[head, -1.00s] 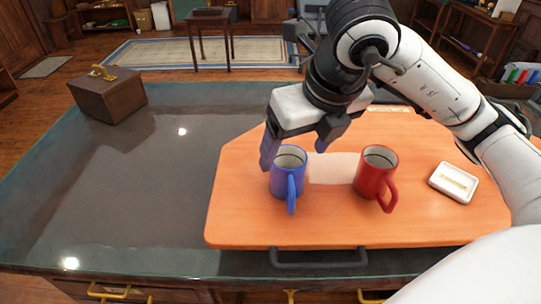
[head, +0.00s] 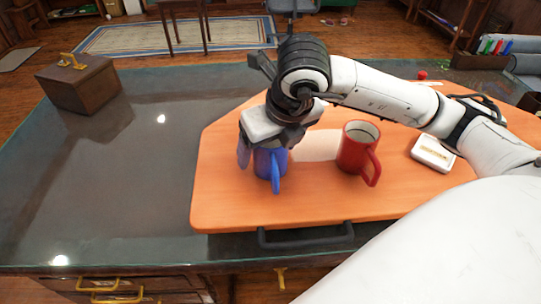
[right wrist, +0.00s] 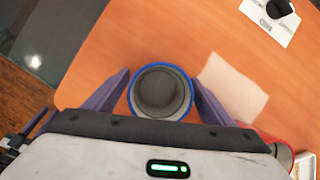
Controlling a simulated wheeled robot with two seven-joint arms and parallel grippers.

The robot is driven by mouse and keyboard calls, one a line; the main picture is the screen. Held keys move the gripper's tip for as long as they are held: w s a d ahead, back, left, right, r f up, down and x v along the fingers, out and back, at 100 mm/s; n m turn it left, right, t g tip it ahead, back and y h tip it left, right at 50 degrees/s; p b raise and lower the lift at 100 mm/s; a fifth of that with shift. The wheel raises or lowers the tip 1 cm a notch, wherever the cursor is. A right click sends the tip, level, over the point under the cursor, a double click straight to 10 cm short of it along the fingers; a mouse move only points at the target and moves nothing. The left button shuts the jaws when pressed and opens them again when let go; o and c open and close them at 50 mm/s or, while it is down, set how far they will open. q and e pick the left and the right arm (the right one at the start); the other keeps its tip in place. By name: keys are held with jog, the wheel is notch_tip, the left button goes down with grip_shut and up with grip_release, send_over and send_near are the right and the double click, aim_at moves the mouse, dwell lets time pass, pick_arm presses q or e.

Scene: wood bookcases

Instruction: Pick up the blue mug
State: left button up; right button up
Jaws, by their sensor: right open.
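The blue mug (head: 271,165) stands upright on the orange board, its handle toward me in the head view. My right gripper (head: 262,158) is over it, its body hiding the mug's rim there. In the right wrist view the mug (right wrist: 160,92) lies between the two fingers of the right gripper (right wrist: 160,98). The fingers are open, one on each side of the mug; I cannot tell whether either touches it. My left gripper is not in view.
A red mug (head: 358,147) stands to the right on the orange board (head: 225,205). A small white dish (head: 432,153) is farther right. A brown box (head: 78,83) with a yellow handle sits at the far left.

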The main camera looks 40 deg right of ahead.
jog(key=shift+r, duration=0.1)
jog(key=c, duration=1.3)
